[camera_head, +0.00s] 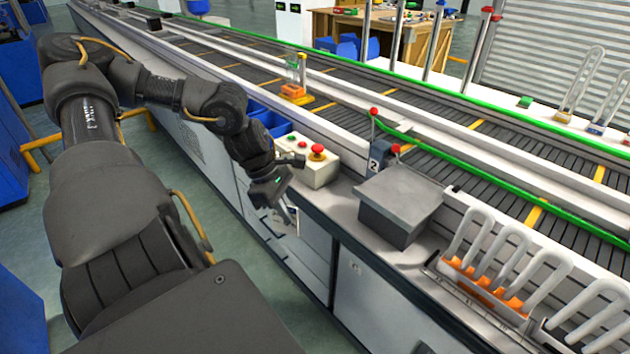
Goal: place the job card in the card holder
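My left gripper (281,207) hangs beside the front edge of the workbench, below the control box, with its fingers pointing down. A small pale flat piece (292,219) shows right at its fingertips, against the cabinet front. It may be the job card, but it is too small to tell, and I cannot tell if the fingers are closed on it. I cannot make out the card holder for certain. My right gripper is not in view.
A control box (318,172) with a red button stands on the bench near my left gripper, by blue bins (268,122). A grey box (398,200) and a rack of white bent tubes (500,262) lie to the right. The conveyor (440,165) runs behind.

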